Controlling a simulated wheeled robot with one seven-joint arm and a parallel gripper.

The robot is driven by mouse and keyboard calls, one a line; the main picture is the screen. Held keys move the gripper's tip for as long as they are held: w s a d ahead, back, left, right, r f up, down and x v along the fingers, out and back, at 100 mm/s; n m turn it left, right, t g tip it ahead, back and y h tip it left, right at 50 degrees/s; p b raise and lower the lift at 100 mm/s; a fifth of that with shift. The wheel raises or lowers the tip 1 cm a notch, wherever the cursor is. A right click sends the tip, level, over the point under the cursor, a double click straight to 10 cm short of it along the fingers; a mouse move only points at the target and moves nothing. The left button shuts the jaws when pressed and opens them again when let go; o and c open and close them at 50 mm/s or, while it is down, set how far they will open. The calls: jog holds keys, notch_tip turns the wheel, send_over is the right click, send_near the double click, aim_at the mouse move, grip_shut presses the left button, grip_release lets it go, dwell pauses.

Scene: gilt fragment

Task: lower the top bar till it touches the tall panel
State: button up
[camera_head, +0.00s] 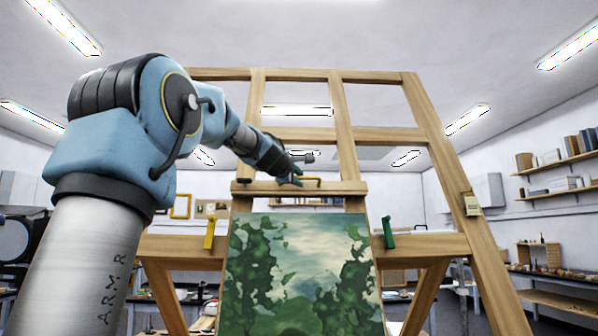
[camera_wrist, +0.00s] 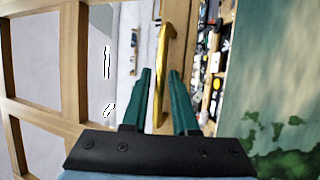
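The top bar (camera_head: 345,188) is a wooden crossbar on the easel, with a brass handle (camera_head: 312,179) on its front. The tall panel (camera_head: 300,275) is a green landscape painting standing below it. A narrow gap shows between the bar's lower edge and the panel's top edge. My gripper (camera_head: 294,174) is at the handle. In the wrist view, its two teal fingers (camera_wrist: 162,98) stand on either side of the brass handle (camera_wrist: 161,75), with space visible between them and the handle. The painted panel (camera_wrist: 275,85) fills the right of that view.
The wooden easel frame (camera_head: 445,160) surrounds the bar and panel. A yellow clip (camera_head: 210,233) and a green clip (camera_head: 388,232) sit on its lower crossbar. A small pale block (camera_head: 472,205) is on the right upright. Shelves (camera_head: 560,165) are on the far right wall.

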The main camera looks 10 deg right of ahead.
jog(key=shift+w+d, duration=0.2)
jog(key=shift+w, duration=0.05)
jog(key=shift+c, duration=0.4)
grip_shut()
jog(key=shift+f, duration=0.1)
dwell(0.8)
